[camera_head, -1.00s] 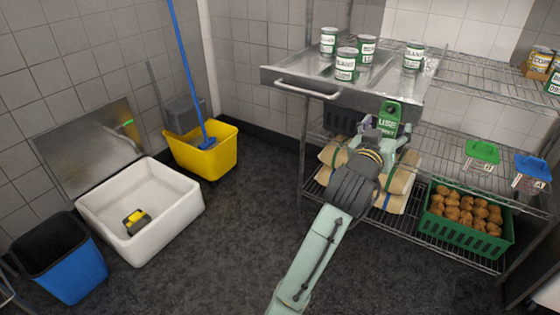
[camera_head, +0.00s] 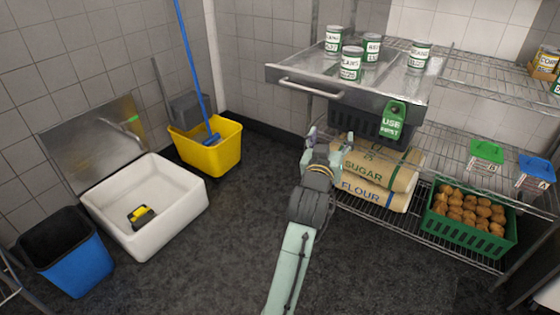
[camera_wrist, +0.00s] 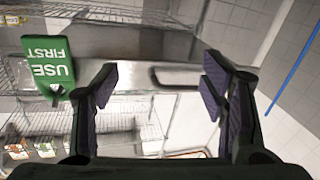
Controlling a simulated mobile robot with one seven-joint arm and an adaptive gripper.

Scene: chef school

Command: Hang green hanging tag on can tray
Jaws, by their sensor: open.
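The green hanging tag (camera_head: 393,119), printed "USE FIRST", hangs on the front of the can tray (camera_head: 300,76), toward its right side. The metal tray holds several cans, and a handle bar runs along its front left. My gripper (camera_head: 322,133) is open and empty, below and to the left of the tag, apart from it. In the wrist view my gripper (camera_wrist: 158,88) shows both fingers spread with nothing between them. The tag (camera_wrist: 48,62) appears upside down at the left there, outside the fingers.
Below the tray are a dark crate (camera_head: 350,118) and sugar (camera_head: 395,172) and flour (camera_head: 370,193) sacks. A green crate (camera_head: 462,235) of brown produce stands on the lower right shelf.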

